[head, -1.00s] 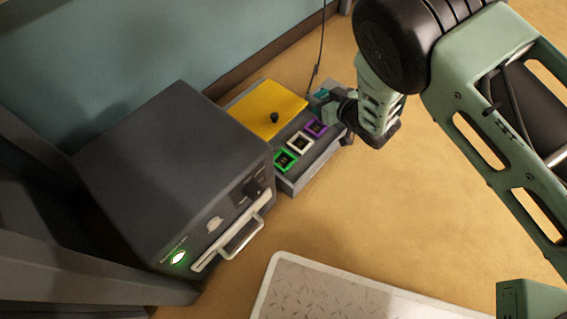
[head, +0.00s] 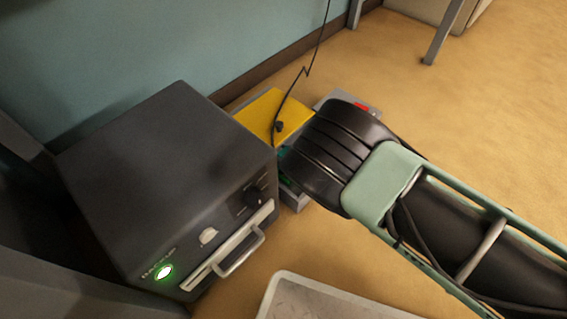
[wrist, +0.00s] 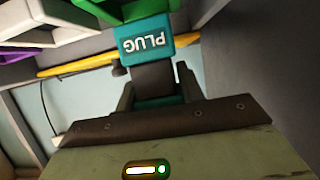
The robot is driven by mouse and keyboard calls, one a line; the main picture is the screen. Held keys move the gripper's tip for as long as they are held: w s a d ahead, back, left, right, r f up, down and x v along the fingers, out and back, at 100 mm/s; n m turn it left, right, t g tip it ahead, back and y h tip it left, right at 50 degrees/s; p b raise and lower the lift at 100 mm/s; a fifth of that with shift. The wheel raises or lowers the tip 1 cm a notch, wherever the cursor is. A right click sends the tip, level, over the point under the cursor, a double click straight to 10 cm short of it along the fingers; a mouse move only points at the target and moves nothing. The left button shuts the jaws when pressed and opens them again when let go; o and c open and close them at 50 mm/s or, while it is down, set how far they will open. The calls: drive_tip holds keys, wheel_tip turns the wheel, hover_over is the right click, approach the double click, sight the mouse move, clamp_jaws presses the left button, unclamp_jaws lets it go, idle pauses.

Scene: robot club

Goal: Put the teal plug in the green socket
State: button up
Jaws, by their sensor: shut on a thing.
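The teal plug (wrist: 145,42) shows in the wrist view with its "PLUG" lettering upside down. My gripper (wrist: 158,88) is shut on its dark body. The green socket (wrist: 130,8) is a green frame at the top edge of the wrist view, close beyond the plug. The plug looks apart from it, but the frame cuts the socket off.
The white socket (wrist: 55,25) and purple socket (wrist: 14,32) lie to the left in the wrist view. A dark oven-like box (head: 165,165) stands close left of the socket block. A yellow panel (head: 262,112) with a black knob lies behind. A black cord (head: 310,62) hangs down there.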

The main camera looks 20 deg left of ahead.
drive_tip(key=shift+f+b, duration=0.75)
drive_tip(key=shift+f, duration=0.65)
drive_tip(key=shift+f, duration=0.1)
drive_tip(key=shift+f, duration=0.1)
drive_tip(key=o, duration=1)
drive_tip(key=shift+d+r+p, duration=0.25)
drive_tip(key=shift+r+p, duration=0.1)
drive_tip(key=shift+r, duration=0.05)
drive_tip(key=shift+p+v, duration=3.75)
drive_tip(key=shift+v, duration=2)
